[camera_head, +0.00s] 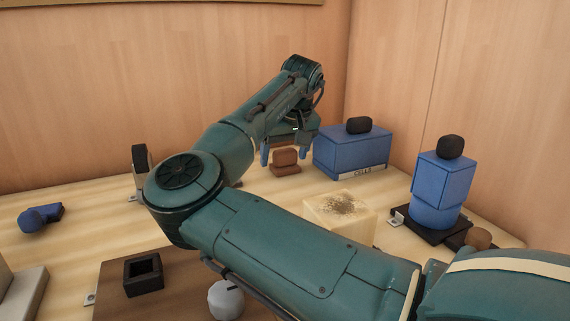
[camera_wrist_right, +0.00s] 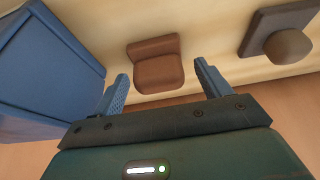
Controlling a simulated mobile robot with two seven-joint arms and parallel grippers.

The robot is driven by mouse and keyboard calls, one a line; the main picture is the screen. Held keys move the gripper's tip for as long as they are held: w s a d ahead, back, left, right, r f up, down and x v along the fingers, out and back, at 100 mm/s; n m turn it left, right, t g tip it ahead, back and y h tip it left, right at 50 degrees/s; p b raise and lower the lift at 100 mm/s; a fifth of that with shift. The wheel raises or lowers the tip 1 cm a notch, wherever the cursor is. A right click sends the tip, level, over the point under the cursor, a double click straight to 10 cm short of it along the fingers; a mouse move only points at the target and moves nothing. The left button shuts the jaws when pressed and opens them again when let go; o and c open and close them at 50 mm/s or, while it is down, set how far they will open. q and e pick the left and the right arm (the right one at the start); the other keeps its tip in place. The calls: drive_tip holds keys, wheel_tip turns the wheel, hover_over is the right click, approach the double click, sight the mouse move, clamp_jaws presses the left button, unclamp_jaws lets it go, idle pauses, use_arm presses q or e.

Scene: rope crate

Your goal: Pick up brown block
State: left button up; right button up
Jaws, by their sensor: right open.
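The brown block (camera_head: 285,161) is a small reddish-brown stepped piece on the light wooden table, left of the blue box. In the wrist view the brown block (camera_wrist_right: 157,68) lies just past my right gripper's fingertips, roughly between them. My right gripper (camera_head: 284,153) has blue fingers, spread apart with nothing held. In the wrist view the right gripper (camera_wrist_right: 161,72) shows both fingers apart from the block, with a gap before it. My left gripper is not in view.
A blue box (camera_head: 350,156) with a dark knob stands close to the block's right. A cream block (camera_head: 340,220), a blue stacked piece (camera_head: 441,190) and a dark square ring (camera_head: 143,276) are nearer. A dark base with a knob (camera_wrist_right: 284,45) is in the wrist view. Wooden walls stand behind.

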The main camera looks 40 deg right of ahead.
sight(285, 149)
drive_tip(key=shift+c, duration=0.6)
drive_tip(key=c, duration=1)
drive_tip(key=shift+r, duration=0.15)
